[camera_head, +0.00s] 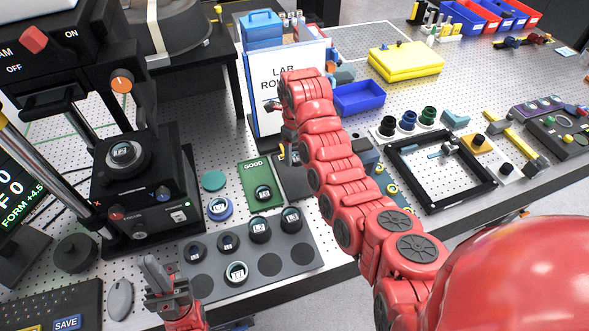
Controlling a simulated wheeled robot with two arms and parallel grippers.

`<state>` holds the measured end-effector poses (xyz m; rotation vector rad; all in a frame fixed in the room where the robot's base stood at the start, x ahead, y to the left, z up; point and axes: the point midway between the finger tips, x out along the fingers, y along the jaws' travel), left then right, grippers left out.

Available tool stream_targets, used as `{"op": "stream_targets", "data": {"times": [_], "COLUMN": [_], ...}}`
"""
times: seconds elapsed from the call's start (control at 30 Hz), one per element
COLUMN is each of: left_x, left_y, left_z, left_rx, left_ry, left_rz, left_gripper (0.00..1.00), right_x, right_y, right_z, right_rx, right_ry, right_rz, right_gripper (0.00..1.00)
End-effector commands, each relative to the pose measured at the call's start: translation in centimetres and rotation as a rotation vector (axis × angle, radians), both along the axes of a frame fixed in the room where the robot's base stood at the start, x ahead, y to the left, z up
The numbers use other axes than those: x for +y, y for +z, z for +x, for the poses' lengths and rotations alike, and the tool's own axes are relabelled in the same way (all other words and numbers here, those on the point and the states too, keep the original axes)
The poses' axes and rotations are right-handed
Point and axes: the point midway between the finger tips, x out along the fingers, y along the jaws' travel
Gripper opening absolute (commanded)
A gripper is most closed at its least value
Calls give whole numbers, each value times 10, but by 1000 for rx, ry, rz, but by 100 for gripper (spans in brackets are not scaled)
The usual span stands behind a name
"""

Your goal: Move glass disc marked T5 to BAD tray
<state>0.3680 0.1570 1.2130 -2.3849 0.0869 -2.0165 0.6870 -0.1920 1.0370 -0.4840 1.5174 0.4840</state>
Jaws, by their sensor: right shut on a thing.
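My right gripper (287,154) hangs from the red arm above the dark tray (293,186) beside the green GOOD tray (251,171). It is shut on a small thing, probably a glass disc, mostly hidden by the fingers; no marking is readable. The dark tray is partly hidden by my arm, and its label does not show. One dark-rimmed disc (263,193) lies on the GOOD tray. Several similar discs, such as one at the front (236,273), sit on the grey rack (310,256); their marks are too small to read. My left gripper (167,281) is open and empty, left of the rack.
The interferometer (150,190) stands at the left with a disc (123,155) on its stage. A blue-ringed disc (219,209) and a teal round pad (213,180) lie between it and the GOOD tray. A white lab sign (285,85) stands behind my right gripper.

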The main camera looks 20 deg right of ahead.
Motion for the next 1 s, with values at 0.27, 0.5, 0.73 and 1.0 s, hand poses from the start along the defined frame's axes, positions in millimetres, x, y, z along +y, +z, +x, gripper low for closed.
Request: {"op": "stream_targets", "data": {"times": [0.27, 0.5, 0.73, 1.0], "left_x": [0, 0, 0, 0], "left_y": [12, 20, 27, 27], "left_z": [0, 0, 0, 0], "left_rx": [0, 0, 0, 0], "left_ry": [0, 0, 0, 0], "left_rz": [0, 0, 0, 0], "left_gripper": [0, 0, 0, 0], "right_x": [0, 0, 0, 0], "right_y": [-46, -63, -84, -87], "right_z": [-1, 0, -1, 0], "right_rx": [4, 2, 4, -1], "right_ry": [4, 5, 6, 5], "right_rz": [-1, -1, 0, 0], "right_gripper": [11, 11, 11, 11]}}
